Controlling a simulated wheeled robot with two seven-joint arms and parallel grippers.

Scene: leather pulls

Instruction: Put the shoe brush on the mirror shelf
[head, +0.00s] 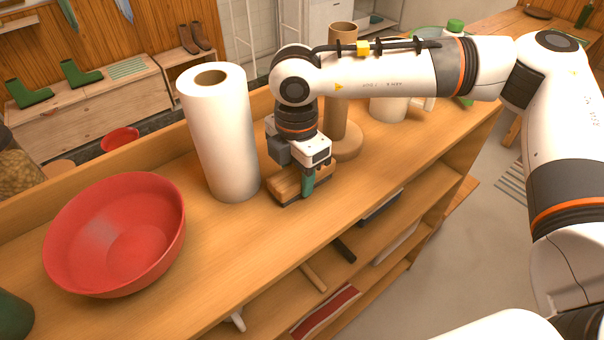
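The shoe brush (287,191), a wooden block with a dark underside, rests on the wooden counter (262,243) between the white paper roll and a brown post. My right gripper (301,187) is down over the brush, pointing downward. One green finger shows against the near side of the brush; the other finger is hidden, so I cannot tell whether it grips or only straddles it. I cannot make out a mirror shelf in this view. My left gripper is not in view.
A red bowl (117,235) stands left of the tall paper roll (219,135). A brown post on a round base (343,150) stands just behind my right gripper. Open shelves (345,262) below the counter hold several items. The counter's front strip is clear.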

